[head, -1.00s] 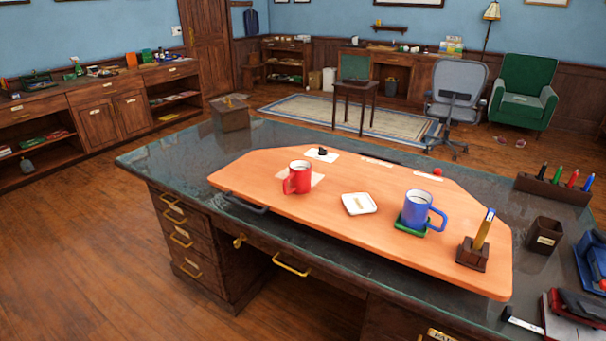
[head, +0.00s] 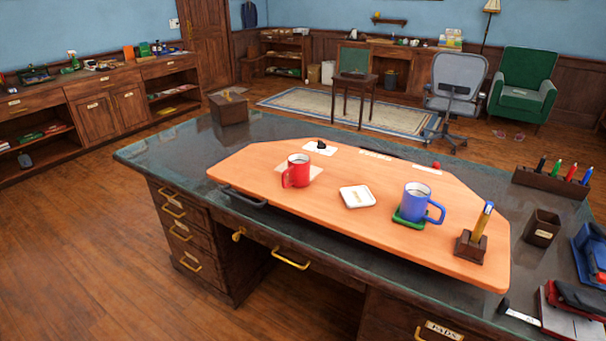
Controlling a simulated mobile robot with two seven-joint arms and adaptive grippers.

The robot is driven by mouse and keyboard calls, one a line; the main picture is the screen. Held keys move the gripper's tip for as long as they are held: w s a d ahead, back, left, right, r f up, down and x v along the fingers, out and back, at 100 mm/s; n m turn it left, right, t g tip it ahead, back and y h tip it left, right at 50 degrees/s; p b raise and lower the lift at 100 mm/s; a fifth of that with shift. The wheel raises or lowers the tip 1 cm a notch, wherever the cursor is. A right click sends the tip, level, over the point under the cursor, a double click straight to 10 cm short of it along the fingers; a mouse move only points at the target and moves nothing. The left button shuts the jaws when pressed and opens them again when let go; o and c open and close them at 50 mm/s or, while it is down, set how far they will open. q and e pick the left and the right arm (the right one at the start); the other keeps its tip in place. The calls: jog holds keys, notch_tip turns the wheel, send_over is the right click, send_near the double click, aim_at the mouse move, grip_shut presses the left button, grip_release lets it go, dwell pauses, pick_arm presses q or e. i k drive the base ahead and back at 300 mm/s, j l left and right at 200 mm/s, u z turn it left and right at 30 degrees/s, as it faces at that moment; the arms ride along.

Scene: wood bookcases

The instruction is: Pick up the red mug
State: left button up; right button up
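The red mug (head: 297,171) stands upright on the orange wooden board (head: 330,213) that lies on the desk. It is left of the middle of the board, on or against a pale paper square (head: 317,172). Its handle faces left and toward me. A blue mug (head: 417,202) stands on a green coaster (head: 408,220) to the right. A white square dish (head: 357,197) lies between the two mugs. Neither of my grippers shows in the head view.
A wooden holder with a yellow stick (head: 471,245) stands at the board's right end. A dark cup (head: 542,228), a pen rack (head: 551,190) and a blue tray (head: 592,250) are on the desk's right side. Open floor lies left.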

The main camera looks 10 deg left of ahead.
aim_at(298, 169)
jog(key=j+z, duration=0.1)
jog(key=z, duration=0.25)
jog(key=j+z, duration=0.15)
jog(key=z, duration=0.25)
jog(key=j+z, duration=0.15)
jog(key=z, duration=0.2)
jog(key=j+z, duration=0.3)
jog(key=j, duration=0.15)
jog(key=j+z, duration=0.35)
jog(key=k+j+z, duration=0.1)
jog(key=j, duration=0.25)
jog(key=k+j+z, duration=0.1)
jog(key=j, duration=0.25)
jog(key=k+j, duration=0.2)
jog(key=j, duration=0.15)
jog(key=z, duration=0.05)
